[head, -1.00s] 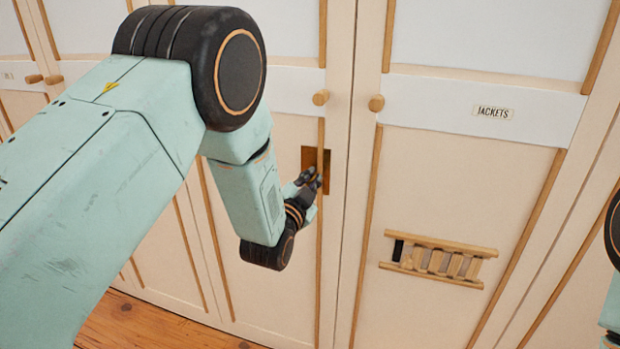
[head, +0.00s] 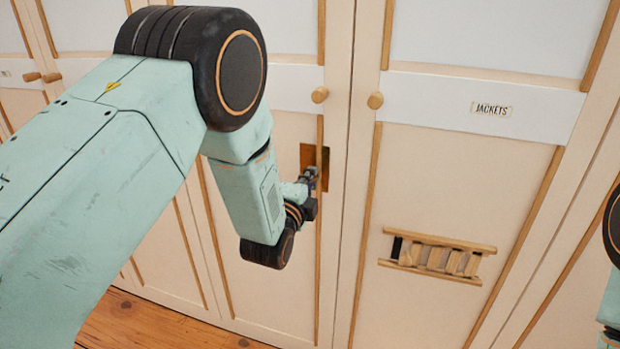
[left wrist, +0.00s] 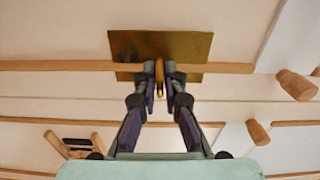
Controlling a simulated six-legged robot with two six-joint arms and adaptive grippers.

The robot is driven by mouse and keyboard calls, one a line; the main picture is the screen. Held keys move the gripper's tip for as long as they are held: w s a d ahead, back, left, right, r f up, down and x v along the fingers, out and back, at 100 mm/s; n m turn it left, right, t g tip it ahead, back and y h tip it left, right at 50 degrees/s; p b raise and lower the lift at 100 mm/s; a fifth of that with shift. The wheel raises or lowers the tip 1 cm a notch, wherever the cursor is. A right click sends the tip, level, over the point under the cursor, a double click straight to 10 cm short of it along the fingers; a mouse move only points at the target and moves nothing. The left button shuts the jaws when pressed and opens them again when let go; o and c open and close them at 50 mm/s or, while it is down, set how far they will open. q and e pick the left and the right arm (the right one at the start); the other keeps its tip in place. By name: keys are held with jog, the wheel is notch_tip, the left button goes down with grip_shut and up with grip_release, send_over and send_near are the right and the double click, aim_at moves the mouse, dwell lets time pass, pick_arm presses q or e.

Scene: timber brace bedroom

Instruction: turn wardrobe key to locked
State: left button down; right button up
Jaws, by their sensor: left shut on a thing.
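The brass lock plate (head: 307,154) sits on the wardrobe door left of the gap between two doors. It also shows in the left wrist view (left wrist: 188,44). My left gripper (head: 311,174) is in front of the plate. In the left wrist view, its fingertips (left wrist: 159,80) are shut on the brass key (left wrist: 160,76), which shows as a thin golden strip between them. The keyhole is hidden behind the key and fingers. My right gripper is out of view; only part of my right arm shows at the right edge.
Round wooden knobs (head: 320,95) and (head: 375,101) flank the door gap above the plate. Wooden floor (head: 150,325) shows below.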

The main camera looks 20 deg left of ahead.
pick_arm(q)
jog(key=shift+m, duration=0.3)
jog(key=shift+r, duration=0.1)
jog(key=c, duration=1.5)
grip_release()
jog(key=shift+s, duration=0.1)
jog(key=s, duration=1.1)
jog(key=shift+s+a, duration=0.25)
jog(key=shift+s, duration=0.15)
